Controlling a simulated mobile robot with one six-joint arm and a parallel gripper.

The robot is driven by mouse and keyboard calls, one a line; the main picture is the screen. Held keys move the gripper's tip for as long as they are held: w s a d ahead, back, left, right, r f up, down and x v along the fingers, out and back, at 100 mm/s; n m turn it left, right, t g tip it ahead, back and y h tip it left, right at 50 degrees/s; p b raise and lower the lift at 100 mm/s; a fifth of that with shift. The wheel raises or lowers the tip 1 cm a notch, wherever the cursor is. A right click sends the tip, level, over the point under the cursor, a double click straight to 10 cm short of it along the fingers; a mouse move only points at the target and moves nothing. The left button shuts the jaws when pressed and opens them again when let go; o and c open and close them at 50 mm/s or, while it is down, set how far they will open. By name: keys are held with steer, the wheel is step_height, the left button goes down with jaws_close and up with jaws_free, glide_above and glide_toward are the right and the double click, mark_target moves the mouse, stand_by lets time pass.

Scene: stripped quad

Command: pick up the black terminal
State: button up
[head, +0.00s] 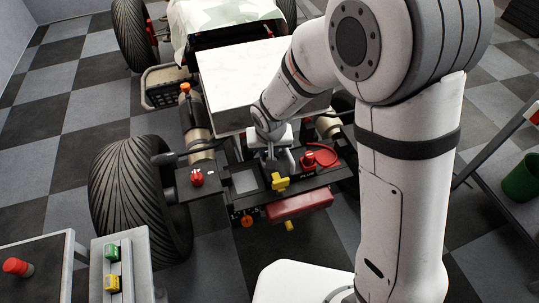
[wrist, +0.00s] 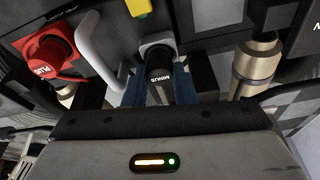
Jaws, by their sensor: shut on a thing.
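The black terminal (wrist: 160,85), lettered MINUS, stands between the blue-padded fingers of my gripper (wrist: 161,80) in the wrist view. My gripper is shut on it. In the head view my gripper (head: 270,150) reaches down to the black panel at the rear of the quad. I cannot make out the black terminal there, behind my gripper and wrist. A red terminal (wrist: 48,58), lettered PLUS, sits to the left in the wrist view. It also shows in the head view (head: 309,159), with a red cable looped beside it.
A pale bent handle (wrist: 97,52) stands close to my left finger. A yellow knob (head: 280,182) and a red knob (head: 197,178) are on the panel. A white box top (head: 245,75) lies behind my wrist. A large tyre (head: 135,195) is at the left.

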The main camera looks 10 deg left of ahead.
steer(key=shift+r, duration=0.1)
step_height(320, 180, up, 10)
steer(key=shift+f+p, duration=0.1)
steer(key=shift+p, duration=0.9)
jaws_close()
step_height(320, 180, up, 4)
steer(key=p, duration=0.3)
glide_above(267, 152)
steer(key=shift+d, duration=0.15)
steer(key=s+a+b, duration=0.2)
steer(key=s+a, duration=0.3)
steer(key=s, duration=0.1)
steer(key=shift+a, duration=0.35)
